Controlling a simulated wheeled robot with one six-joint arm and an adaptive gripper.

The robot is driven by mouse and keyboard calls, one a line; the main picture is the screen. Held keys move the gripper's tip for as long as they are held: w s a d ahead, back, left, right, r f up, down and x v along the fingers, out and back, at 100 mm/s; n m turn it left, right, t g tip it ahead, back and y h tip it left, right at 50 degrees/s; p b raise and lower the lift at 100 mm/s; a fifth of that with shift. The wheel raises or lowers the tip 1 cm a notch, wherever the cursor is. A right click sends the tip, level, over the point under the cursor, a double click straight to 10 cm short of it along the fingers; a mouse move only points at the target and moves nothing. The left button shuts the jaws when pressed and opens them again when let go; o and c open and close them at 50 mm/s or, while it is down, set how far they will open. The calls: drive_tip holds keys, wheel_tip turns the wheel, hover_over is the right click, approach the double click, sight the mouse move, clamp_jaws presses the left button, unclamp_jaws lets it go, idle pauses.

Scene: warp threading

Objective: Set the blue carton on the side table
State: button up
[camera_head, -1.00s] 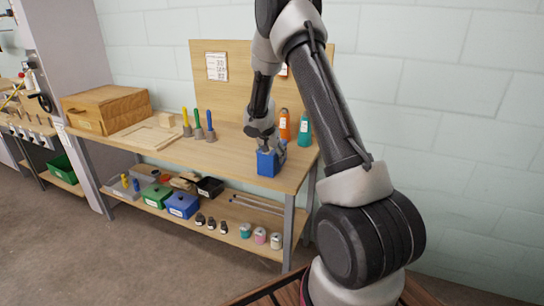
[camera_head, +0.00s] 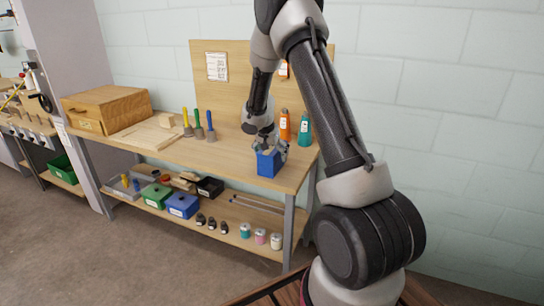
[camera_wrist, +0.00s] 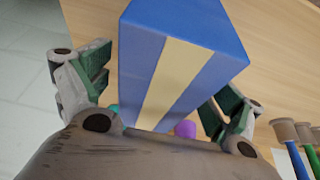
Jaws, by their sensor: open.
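The blue carton (camera_head: 267,164) stands upright on the wooden table (camera_head: 230,160), near its front right edge. The wrist view shows the carton (camera_wrist: 140,50) close up, with a pale stripe down its face. My gripper (camera_head: 270,147) is at the top of the carton. In the wrist view its two green-padded fingers (camera_wrist: 165,100) are spread apart on either side of the carton, with a gap visible at the right finger. I cannot tell whether the left finger touches it.
Orange (camera_head: 284,126) and teal (camera_head: 305,128) bottles stand just behind the carton. Several coloured-handle tools (camera_head: 198,124) and a wooden box (camera_head: 108,108) are to the left. The lower shelf (camera_head: 215,228) holds bins and small jars. Bare tabletop lies left of the carton.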

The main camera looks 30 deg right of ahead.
drive_tip(key=v, duration=1.1)
drive_tip(key=s+r+n, duration=0.3)
drive_tip(key=s+r, duration=0.9)
drive_tip(key=s+a+r+n+y, duration=0.1)
drive_tip(key=s+a+n, duration=0.1)
drive_tip(key=s, duration=0.6)
drive_tip(key=s+a+r+n+t+y, duration=0.1)
drive_tip(key=s+a+n, duration=0.1)
drive_tip(key=s, duration=0.7)
drive_tip(key=s+a+r+n+y, duration=0.1)
drive_tip(key=s+a+r+n, duration=0.1)
drive_tip(key=s, duration=0.6)
drive_tip(key=shift+s+a+n, duration=0.25)
drive_tip(key=shift+s+n, duration=0.05)
drive_tip(key=shift+n, duration=0.4)
